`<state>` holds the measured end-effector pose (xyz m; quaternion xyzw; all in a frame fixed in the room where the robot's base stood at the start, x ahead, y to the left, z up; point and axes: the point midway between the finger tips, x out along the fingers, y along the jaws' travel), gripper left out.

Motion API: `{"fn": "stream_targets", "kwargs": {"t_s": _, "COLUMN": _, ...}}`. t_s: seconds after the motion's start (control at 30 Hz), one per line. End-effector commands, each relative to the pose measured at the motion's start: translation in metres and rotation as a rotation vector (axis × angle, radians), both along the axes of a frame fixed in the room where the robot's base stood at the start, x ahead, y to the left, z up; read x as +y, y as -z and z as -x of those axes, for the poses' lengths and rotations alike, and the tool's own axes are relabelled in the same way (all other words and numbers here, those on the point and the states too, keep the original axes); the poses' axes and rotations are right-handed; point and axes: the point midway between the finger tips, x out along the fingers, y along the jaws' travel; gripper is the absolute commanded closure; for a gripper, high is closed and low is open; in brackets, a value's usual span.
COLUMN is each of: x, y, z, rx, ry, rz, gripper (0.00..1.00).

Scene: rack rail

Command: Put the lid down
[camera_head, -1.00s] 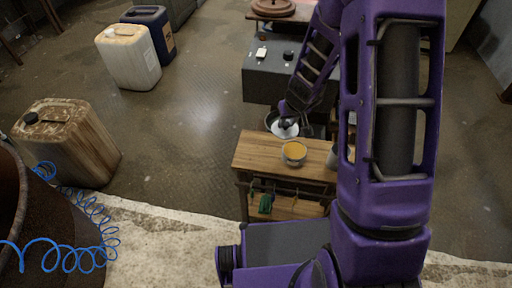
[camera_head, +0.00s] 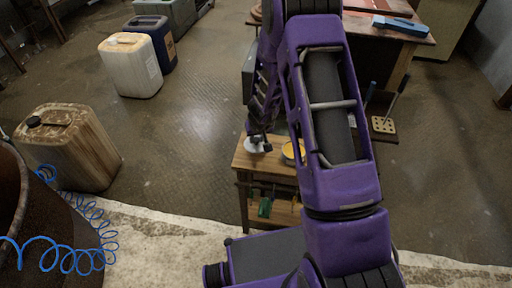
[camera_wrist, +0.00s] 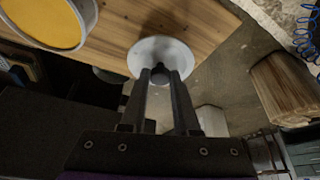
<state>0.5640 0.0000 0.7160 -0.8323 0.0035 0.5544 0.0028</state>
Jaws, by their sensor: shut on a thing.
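My gripper (camera_head: 257,139) is shut on the lid (camera_head: 256,147), a round pale metal disc held by its dark knob. In the wrist view the lid (camera_wrist: 163,54) sits beyond the two fingers (camera_wrist: 159,85), over the left end of the wooden bench top. I cannot tell whether the lid touches the wood. A pot with orange-yellow contents (camera_head: 291,151) stands uncovered on the bench to the right of the lid, partly hidden by my arm. The pot (camera_wrist: 50,20) also shows at the upper left of the wrist view.
The small wooden bench (camera_head: 248,160) has a lower shelf with a green item (camera_head: 265,207). Jerrycans (camera_head: 130,65) stand on the floor at the left. A worktable with a blue tool (camera_head: 400,25) is at the back right. Floor left of the bench is clear.

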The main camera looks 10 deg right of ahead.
Motion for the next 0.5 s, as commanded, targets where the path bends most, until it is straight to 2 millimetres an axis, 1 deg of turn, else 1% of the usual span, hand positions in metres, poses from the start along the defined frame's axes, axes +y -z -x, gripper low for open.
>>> {"fn": "stream_targets", "kwargs": {"t_s": 0.03, "x": -0.001, "y": 0.014, "z": 0.001, "rx": 0.003, "ry": 0.004, "rz": -0.002, "gripper": 1.00}}
{"fn": "stream_targets", "kwargs": {"t_s": 0.1, "x": -0.001, "y": 0.024, "z": 0.001, "rx": 0.002, "ry": 0.001, "rz": -0.002, "gripper": 1.00}}
{"fn": "stream_targets", "kwargs": {"t_s": 0.17, "x": -0.001, "y": 0.029, "z": 0.000, "rx": 0.002, "ry": 0.003, "rz": -0.001, "gripper": 1.00}}
{"fn": "stream_targets", "kwargs": {"t_s": 0.5, "x": 0.000, "y": 0.030, "z": 0.000, "rx": 0.001, "ry": -0.001, "rz": 0.000, "gripper": 1.00}}
